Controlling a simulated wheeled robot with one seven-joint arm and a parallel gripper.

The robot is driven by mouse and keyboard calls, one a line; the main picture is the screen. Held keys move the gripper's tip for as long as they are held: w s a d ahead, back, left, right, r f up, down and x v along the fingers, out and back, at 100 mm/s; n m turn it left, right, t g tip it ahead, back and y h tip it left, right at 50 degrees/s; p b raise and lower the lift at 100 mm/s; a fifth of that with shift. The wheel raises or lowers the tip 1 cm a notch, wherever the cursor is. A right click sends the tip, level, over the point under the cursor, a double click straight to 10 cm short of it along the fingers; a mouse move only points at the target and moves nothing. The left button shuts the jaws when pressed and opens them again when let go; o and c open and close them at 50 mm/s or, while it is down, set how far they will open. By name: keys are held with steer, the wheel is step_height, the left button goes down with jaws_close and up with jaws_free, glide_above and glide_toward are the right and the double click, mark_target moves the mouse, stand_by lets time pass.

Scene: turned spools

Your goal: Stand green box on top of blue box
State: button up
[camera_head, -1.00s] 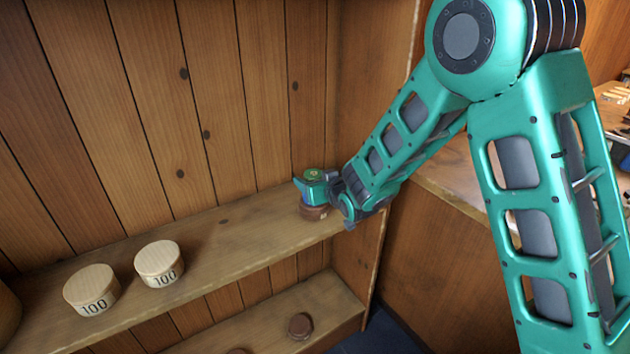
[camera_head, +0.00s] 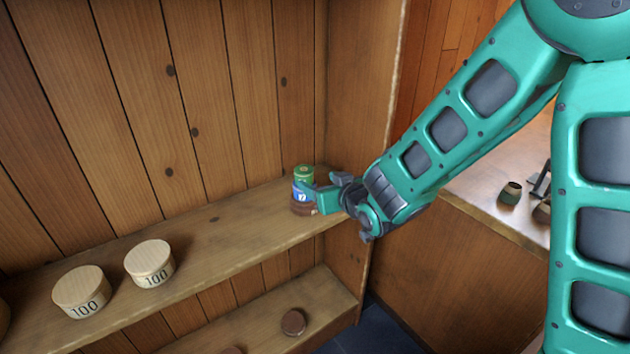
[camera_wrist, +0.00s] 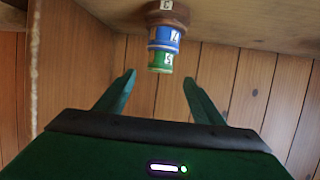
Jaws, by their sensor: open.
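The green box (camera_head: 304,172) is a small round spool-like box, upright on top of the blue box (camera_head: 301,188). The blue box rests on a brown box (camera_head: 303,208) at the right end of the upper shelf. In the wrist view the picture is upside down, with the green box (camera_wrist: 160,61) below the blue box (camera_wrist: 164,40) and the brown box (camera_wrist: 166,14). My gripper (camera_wrist: 159,78) is open and empty, its fingertips just short of the stack. In the head view my gripper (camera_head: 318,194) is right of the stack and partly covers its lower boxes.
Two pale round boxes marked 100, one left (camera_head: 81,291) and one right (camera_head: 150,263), stand on the upper shelf (camera_head: 222,232). A brown lid-like piece (camera_head: 293,322) lies on the lower shelf. The wooden side wall (camera_head: 352,100) rises close behind my gripper. The shelf's middle is clear.

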steer(key=shift+s+d+r, duration=0.15)
steer(key=shift+s, duration=0.2)
steer(key=s+d+m+g+h, duration=0.2)
steer(key=s+d+m+h, duration=0.15)
steer(key=d, duration=1.05)
steer(key=s+d+m+g+h, duration=0.2)
steer(key=s+d+g+h, duration=0.15)
steer(key=d, duration=1.05)
steer(key=s+d+m+g, duration=0.35)
steer(key=s+d, duration=0.55)
steer(key=s, duration=0.5)
steer(key=s+d+r+m+g+y, duration=0.1)
steer(key=s+r+m+g, duration=0.1)
steer(key=s, duration=1.3)
steer(key=shift+s+g, duration=0.25)
steer(key=shift+g, duration=0.55)
